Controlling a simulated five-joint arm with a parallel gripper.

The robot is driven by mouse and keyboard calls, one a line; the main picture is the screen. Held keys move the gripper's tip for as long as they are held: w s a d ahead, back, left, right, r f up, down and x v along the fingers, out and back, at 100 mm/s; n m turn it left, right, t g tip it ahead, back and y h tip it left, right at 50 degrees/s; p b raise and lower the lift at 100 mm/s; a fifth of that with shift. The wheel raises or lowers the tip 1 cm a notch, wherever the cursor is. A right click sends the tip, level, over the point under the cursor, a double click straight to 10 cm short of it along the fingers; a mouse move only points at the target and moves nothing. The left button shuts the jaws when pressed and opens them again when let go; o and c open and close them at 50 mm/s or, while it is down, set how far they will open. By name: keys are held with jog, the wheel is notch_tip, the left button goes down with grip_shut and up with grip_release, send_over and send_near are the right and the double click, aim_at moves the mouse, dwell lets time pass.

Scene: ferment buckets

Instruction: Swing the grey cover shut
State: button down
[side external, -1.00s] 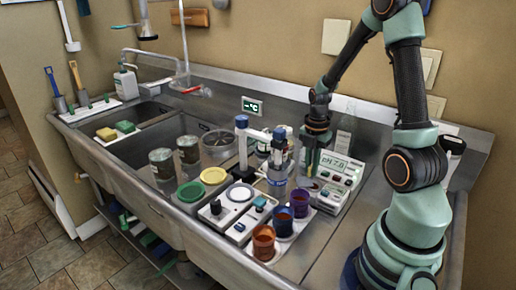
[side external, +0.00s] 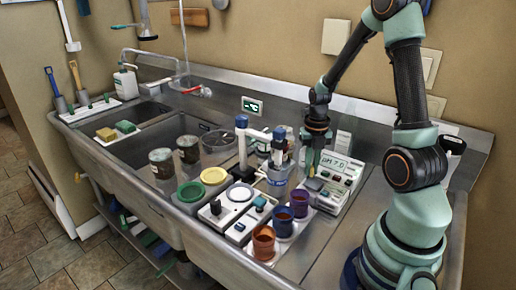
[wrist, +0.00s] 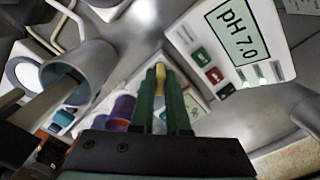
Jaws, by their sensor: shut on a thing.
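My gripper (side external: 312,168) points down over the bench, just left of the white pH meter (side external: 335,178). In the wrist view its green fingers (wrist: 160,92) are closed together around a thin yellow piece (wrist: 160,75). I cannot tell what that piece belongs to. No grey cover shows clearly in the gripper. A grey cylinder (wrist: 85,68) stands left of the fingers in the wrist view, apart from them. A clear vessel with a dark round top (side external: 218,142) stands by the sink; I cannot tell whether that top is the cover.
Green (side external: 191,192) and yellow (side external: 214,175) lids lie further left.

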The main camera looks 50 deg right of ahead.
aim_at(312, 165)
jog(key=shift+n, duration=0.3)
jog(key=c, duration=0.9)
grip_release()
jog(key=shift+r, duration=0.1)
notch_tip(312, 165, up, 12)
